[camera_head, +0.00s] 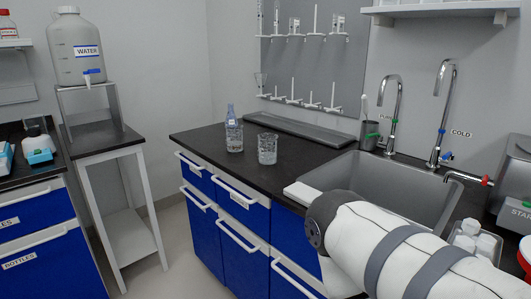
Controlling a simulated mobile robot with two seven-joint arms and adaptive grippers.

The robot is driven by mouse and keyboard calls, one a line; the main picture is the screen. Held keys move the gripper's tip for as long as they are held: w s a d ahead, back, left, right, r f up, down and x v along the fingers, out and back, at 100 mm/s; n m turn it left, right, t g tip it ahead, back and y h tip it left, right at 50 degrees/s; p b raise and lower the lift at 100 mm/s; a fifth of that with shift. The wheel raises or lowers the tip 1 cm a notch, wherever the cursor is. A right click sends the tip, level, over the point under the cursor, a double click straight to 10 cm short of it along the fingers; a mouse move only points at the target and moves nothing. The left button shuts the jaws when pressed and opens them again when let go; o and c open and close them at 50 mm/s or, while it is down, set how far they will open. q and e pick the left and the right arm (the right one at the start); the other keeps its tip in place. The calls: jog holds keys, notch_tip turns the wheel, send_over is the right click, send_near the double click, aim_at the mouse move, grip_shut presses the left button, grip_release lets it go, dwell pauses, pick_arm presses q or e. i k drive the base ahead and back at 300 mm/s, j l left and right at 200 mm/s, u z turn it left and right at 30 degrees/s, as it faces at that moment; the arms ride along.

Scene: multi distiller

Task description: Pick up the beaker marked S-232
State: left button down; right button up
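Two clear glass beakers stand upright near the left end of the black counter (192,139). The front right beaker (267,149) stands alone. The back left beaker (234,138) has a bluish clear bottle (231,113) rising behind or inside it; I cannot tell which. No marking can be read on either beaker, so I cannot tell which is S-232. A white arm link of mine with grey bands covers the lower right, over the sink's front edge, apart from the beakers. Neither of my grippers is in view.
A grey sink (409,186) with tall taps (443,110) lies right of the beakers. A grey tray (301,131) and pegboard (318,60) are behind them. A WATER jug (79,47) stands on a stand at left. Blue drawers (239,246) with protruding handles front the counter.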

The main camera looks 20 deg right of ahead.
aim_at(268, 142)
jog(key=i+j+z, duration=0.15)
jog(key=z, duration=0.3)
jog(key=i+j+z, duration=0.3)
jog(key=z, duration=0.15)
jog(key=i+j+z, duration=0.25)
jog(key=z, duration=0.25)
jog(key=j, duration=0.1)
